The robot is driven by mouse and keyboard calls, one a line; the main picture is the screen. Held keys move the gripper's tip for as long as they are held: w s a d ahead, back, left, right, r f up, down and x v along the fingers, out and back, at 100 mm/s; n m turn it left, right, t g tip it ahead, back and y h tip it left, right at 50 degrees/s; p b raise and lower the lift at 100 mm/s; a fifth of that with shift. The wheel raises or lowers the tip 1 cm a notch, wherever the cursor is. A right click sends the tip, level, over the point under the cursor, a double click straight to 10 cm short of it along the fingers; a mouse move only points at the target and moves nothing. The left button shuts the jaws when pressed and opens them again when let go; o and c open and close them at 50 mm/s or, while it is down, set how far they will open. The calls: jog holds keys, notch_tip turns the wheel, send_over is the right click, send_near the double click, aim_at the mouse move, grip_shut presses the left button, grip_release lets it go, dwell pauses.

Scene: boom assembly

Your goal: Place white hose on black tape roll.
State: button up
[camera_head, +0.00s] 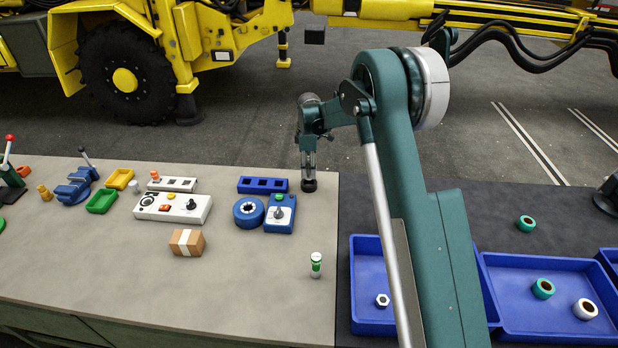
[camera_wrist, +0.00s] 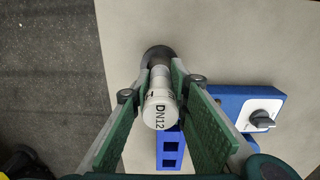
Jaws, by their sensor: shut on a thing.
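The white hose (camera_wrist: 160,108) is a short cylinder marked DN12, seen nearly end-on between the fingers in the wrist view. My gripper (camera_wrist: 160,85) is shut on it, and the green-padded fingers flank it on both sides. The black tape roll (camera_wrist: 158,53) lies behind the hose's far end, partly hidden by the hose and fingertips. In the head view, my gripper (camera_head: 308,168) points down directly over the black tape roll (camera_head: 309,185), near the table's back right corner. The hose is hard to make out there. I cannot tell whether it touches the roll.
A blue slotted block (camera_head: 262,185), a blue tape roll (camera_head: 248,212) and a blue knob box (camera_head: 280,214) stand left of the black roll. A green-and-white cylinder (camera_head: 316,265) stands nearer the front. Blue trays (camera_head: 545,330) lie right. The table's front left is clear.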

jog(key=shift+f, duration=1.8)
jog(key=shift+f, duration=0.2)
jog(key=o, duration=1)
jog(key=shift+o, duration=0.2)
jog(key=shift+r, duration=0.15)
notch_tip(320, 180, up, 12)
jog(key=shift+r, duration=0.1)
jog(key=shift+d, duration=0.1)
